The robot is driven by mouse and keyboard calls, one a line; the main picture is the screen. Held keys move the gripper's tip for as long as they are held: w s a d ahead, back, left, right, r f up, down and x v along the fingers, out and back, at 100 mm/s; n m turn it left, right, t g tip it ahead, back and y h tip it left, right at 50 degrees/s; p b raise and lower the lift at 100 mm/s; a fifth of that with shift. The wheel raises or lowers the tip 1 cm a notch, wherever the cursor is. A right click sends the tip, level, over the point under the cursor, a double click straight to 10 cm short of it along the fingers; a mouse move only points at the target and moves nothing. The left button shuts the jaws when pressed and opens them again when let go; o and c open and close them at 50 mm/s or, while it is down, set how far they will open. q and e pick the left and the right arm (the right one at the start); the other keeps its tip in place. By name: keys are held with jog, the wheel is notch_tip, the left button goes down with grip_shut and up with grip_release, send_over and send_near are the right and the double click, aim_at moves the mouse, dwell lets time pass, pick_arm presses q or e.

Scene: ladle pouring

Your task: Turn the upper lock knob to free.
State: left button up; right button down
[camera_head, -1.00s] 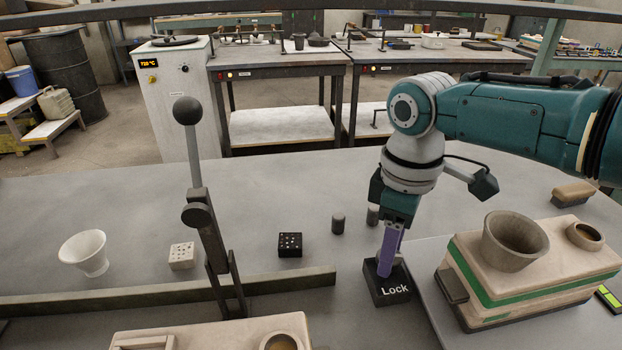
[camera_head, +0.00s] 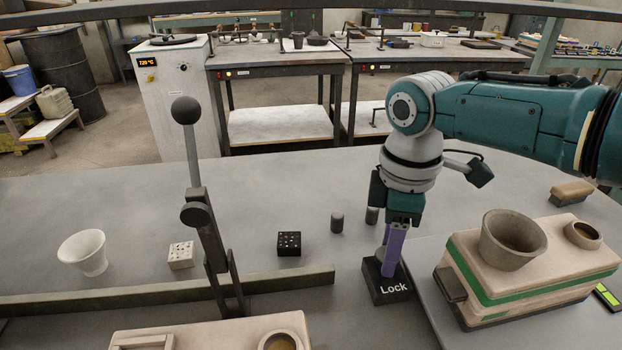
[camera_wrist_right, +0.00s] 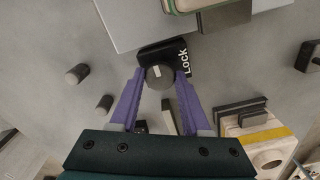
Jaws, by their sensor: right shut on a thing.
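A black box marked "Lock" (camera_head: 388,292) sits on the grey table below my right arm. A dark round knob stands on top of it; it shows best in the right wrist view (camera_wrist_right: 160,77), between the purple fingertips. My right gripper (camera_head: 393,270) points down from above and is shut on this knob. In the head view the purple fingers cover most of the knob. I see only one lock box. My left gripper is not in view.
A pale mould with a green band (camera_head: 535,288) and a grey funnel cup (camera_head: 512,253) stand close on the right. A lever with a ball grip (camera_head: 186,111) rises on the left. Two dark pegs (camera_head: 337,223) and a black perforated block (camera_head: 289,243) stand behind.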

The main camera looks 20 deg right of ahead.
jog(key=shift+c, duration=1.8)
grip_release()
jog(key=shift+r, duration=0.1)
jog(key=shift+r, duration=0.35)
notch_tip(320, 180, up, 9)
jog(key=p, duration=0.2)
jog(key=shift+p, duration=0.4)
jog(key=shift+a, duration=0.1)
